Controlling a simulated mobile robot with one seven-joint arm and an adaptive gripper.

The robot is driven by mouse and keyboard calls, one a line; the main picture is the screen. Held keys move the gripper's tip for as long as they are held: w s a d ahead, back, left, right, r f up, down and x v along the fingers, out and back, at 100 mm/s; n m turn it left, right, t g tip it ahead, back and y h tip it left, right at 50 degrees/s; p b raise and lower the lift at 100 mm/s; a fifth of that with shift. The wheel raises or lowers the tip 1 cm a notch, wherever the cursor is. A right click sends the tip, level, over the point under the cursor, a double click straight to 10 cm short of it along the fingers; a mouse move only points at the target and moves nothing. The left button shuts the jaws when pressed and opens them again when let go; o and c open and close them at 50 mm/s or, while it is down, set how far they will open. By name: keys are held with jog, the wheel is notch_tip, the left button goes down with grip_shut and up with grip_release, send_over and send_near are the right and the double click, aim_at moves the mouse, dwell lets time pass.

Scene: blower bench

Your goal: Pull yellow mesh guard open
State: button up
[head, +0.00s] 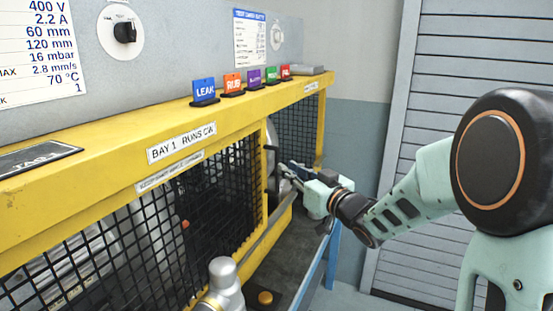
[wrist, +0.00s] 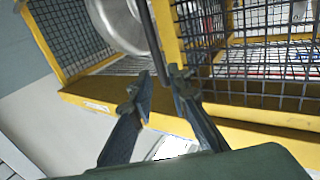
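The yellow mesh guard (head: 200,205) runs along the front of the bench in the head view, black mesh in a yellow frame. A further mesh section (head: 297,130) lies past a yellow upright. In the wrist view, yellow-framed mesh (wrist: 255,62) fills the right side. A dark upright bar handle (wrist: 153,35) stands beside the yellow upright. My gripper (head: 285,170) is at the guard's front near that upright. In the wrist view my gripper (wrist: 163,82) has its fingers apart, with the bar's lower end between the tips. Contact with the bar cannot be told.
Coloured tags, including a blue LEAK tag (head: 204,91), stand on the yellow top rail (head: 110,160). Grey slatted panelling (head: 430,70) stands to the right, behind my arm.

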jog(key=x, duration=0.7)
jog(key=shift+p, duration=0.3)
grip_shut()
